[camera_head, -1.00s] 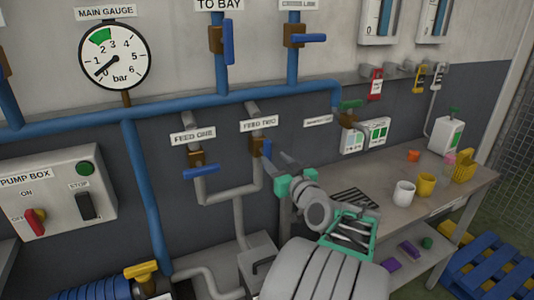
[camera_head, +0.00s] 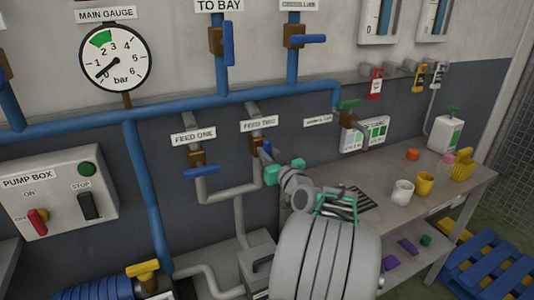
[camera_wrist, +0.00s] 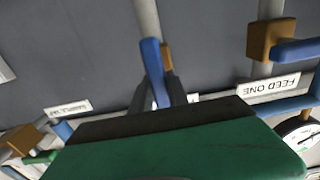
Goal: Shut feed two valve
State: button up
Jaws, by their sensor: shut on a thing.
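The feed two valve has a brown body (camera_head: 255,144) under the FEED TWO label (camera_head: 258,125). Its blue handle (camera_head: 266,147) points down along the pipe, and it also shows in the wrist view (camera_wrist: 152,62), lined up with the grey pipe. My gripper (camera_head: 267,157) has reached the handle from the lower right. In the wrist view its dark fingers (camera_wrist: 155,96) are shut around the handle's end. The green gripper body hides part of the fingers and of the FEED TWO label there.
The feed one valve's blue handle (camera_head: 201,172) lies across its pipe, just left. A blue pipe (camera_head: 225,105) runs above. The pump box (camera_head: 60,192) is at the left. A workbench (camera_head: 375,222) with cups stands at the right. The main gauge (camera_head: 115,57) needle points near 0.

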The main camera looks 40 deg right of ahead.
grip_shut()
jog(key=m+b, duration=0.1)
jog(key=m, duration=0.1)
jog(key=m+b, duration=0.1)
jog(key=m, duration=0.1)
jog(key=shift+d+f+m, duration=0.1)
jog(key=shift+d+m, duration=0.1)
jog(key=shift+m, duration=0.1)
jog(key=m, duration=0.4)
jog(key=shift+s+d, duration=0.1)
jog(key=shift+d, duration=0.05)
jog(key=m+p, duration=0.1)
jog(key=m, duration=0.4)
jog(key=shift+d+f, duration=0.1)
jog(key=shift+f+m+p, duration=0.15)
jog(key=shift+m+p, duration=0.45)
jog(key=shift+m, duration=0.5)
jog(key=shift+f+m+p, duration=0.1)
jog(key=shift+m+p, duration=0.5)
jog(key=shift+m, duration=0.5)
